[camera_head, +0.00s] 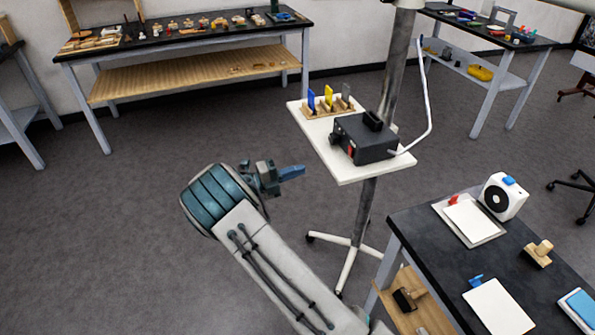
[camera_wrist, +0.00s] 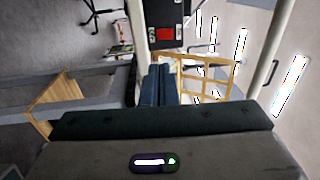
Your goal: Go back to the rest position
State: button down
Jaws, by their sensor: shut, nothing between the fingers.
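My gripper (camera_head: 291,173) is at the end of my arm in the lower middle of the head view. Its blue fingers point right, toward the white stand, and it is apart from it. In the wrist view the blue fingers (camera_wrist: 157,86) are together, with nothing between them. The arm reaches up from the bottom edge of the head view. No marker of a rest position shows in either view.
A white stand (camera_head: 345,171) holds a black box (camera_head: 365,140) and a wooden rack (camera_head: 322,110) with coloured cards. A dark bench (camera_head: 408,222) is at the right. A workbench (camera_head: 185,40) is at the back. Open grey floor (camera_head: 110,200) lies left of my arm.

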jog(key=s+d+r+m+g+y, duration=0.3)
jog(key=s+d+r+m+y, duration=0.15)
jog(key=s+d+m, duration=0.35)
jog(key=s+d+r+m+g+y, duration=0.35)
jog(key=s+d+m+y, duration=0.2)
jog(key=m, duration=0.35)
jog(key=s+r+m+t+y, duration=0.2)
jog(key=s+m+y, duration=0.2)
jog(key=s+m, duration=0.6)
jog(key=s+a+r+m+t+y, duration=0.1)
jog(key=s+r+m+t+y, duration=0.1)
jog(key=s+m, duration=0.8)
jog(key=shift+a+r+m+y, duration=0.2)
jog(key=shift+r+m+y, duration=0.4)
jog(key=shift+m+y, duration=0.55)
